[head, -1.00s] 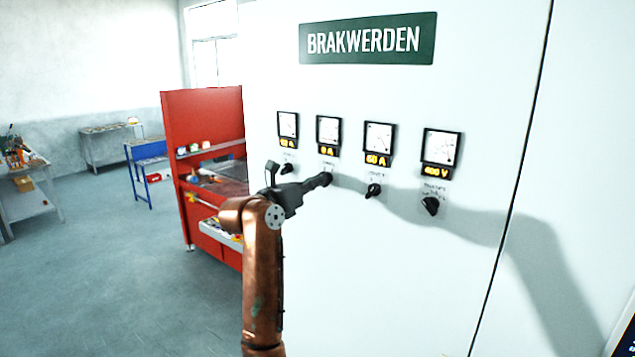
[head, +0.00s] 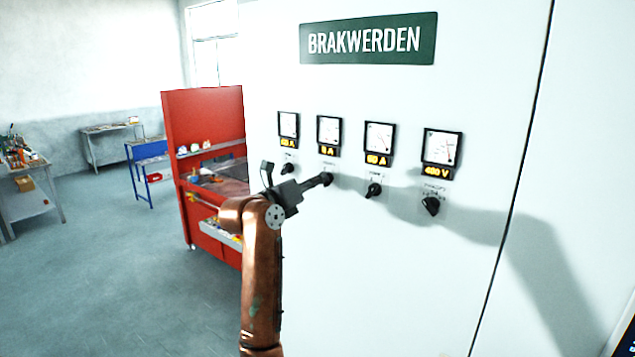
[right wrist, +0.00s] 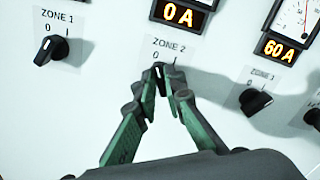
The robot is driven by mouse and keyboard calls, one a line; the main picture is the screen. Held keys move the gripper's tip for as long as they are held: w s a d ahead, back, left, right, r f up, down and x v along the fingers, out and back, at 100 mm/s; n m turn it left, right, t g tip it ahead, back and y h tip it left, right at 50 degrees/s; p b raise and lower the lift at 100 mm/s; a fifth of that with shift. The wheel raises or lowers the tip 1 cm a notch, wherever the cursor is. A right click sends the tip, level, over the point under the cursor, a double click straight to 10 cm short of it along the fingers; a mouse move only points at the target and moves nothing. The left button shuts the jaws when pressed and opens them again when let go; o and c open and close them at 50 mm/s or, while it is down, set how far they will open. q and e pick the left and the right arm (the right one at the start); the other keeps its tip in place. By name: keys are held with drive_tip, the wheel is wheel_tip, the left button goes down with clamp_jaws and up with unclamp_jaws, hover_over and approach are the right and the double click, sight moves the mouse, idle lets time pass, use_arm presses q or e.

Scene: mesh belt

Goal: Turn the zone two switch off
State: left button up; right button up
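The zone two switch (right wrist: 161,84) is a small black rotary knob on the white cabinet, under the ZONE 2 label with 0 and I marks. My right gripper (head: 325,180) reaches it from the left in the head view and covers most of it. In the right wrist view the green-padded fingers (right wrist: 161,90) close in on both sides of the knob. The knob's tip shows between them and looks turned towards the 0, though the fingers partly hide it. The display above (right wrist: 184,16) reads 0 A. My left gripper is not in view.
The zone one knob (right wrist: 45,50) is to the left and the zone three knob (right wrist: 255,101) to the right, both close to my fingers. A fourth knob (head: 431,206) is further right. A red workbench (head: 203,120) stands left of the cabinet.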

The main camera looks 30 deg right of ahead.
drive_tip(key=o, duration=0.4)
drive_tip(key=v, duration=1.2)
drive_tip(key=shift+w+f, duration=0.1)
